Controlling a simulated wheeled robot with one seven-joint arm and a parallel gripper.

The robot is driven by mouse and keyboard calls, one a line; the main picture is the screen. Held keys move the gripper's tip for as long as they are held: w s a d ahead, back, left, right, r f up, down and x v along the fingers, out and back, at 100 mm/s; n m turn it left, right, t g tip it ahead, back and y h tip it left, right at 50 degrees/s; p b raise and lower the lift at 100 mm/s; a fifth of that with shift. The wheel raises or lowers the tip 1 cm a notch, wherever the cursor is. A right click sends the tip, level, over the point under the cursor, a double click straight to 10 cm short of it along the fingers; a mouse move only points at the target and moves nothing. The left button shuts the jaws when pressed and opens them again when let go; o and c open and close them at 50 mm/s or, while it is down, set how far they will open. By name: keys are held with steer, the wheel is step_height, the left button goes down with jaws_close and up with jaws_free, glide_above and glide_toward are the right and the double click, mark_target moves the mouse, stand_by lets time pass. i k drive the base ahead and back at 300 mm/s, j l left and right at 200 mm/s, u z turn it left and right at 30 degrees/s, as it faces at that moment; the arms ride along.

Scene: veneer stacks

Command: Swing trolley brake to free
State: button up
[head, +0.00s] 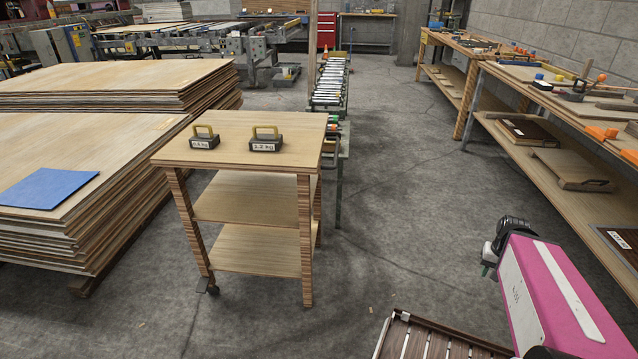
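The wooden trolley (245,125) stands left of centre in the head view, with a flat top and two lower shelves on striped legs. A small dark castor (211,287) shows at the foot of its front left leg. A brake lever cannot be made out clearly there, nor which way it is set. My gripper (488,260) is at the lower right, at the end of my pink arm, well to the right of the trolley and apart from it. It is seen from behind and the side, so its finger gap is hidden.
Two dark weights with yellow handles (204,138) (266,140) stand on the trolley top. Veneer stacks (100,150) fill the left, with a blue sheet (48,188). A roller conveyor (330,85) stands behind. Workbenches (480,70) line the right. Floor right of the trolley is clear.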

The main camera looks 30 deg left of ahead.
mark_target(202, 284)
steer(key=k+j+z, duration=0.1)
steer(key=j, duration=0.25)
steer(key=k+j+z, duration=0.1)
steer(key=j, duration=0.3)
steer(key=k+j+z, duration=0.1)
steer(key=j, duration=0.25)
steer(key=k+j+z, duration=0.15)
steer(key=j, duration=0.2)
steer(key=k+j+z, duration=0.1)
steer(key=j, duration=0.25)
steer(key=k+j, duration=0.25)
steer(key=j, duration=0.2)
steer(key=k+j, duration=0.2)
steer(key=j, duration=0.3)
steer(key=k+j, duration=0.25)
steer(key=j, duration=0.2)
steer(key=k+j, duration=0.25)
steer(key=j, duration=0.2)
steer(key=k+j, duration=0.2)
steer(key=j, duration=0.3)
steer(key=k+j, duration=0.25)
steer(key=j, duration=0.2)
steer(key=k+j, duration=0.25)
steer(key=j, duration=0.2)
steer(key=k+j, duration=0.2)
steer(key=j, duration=0.3)
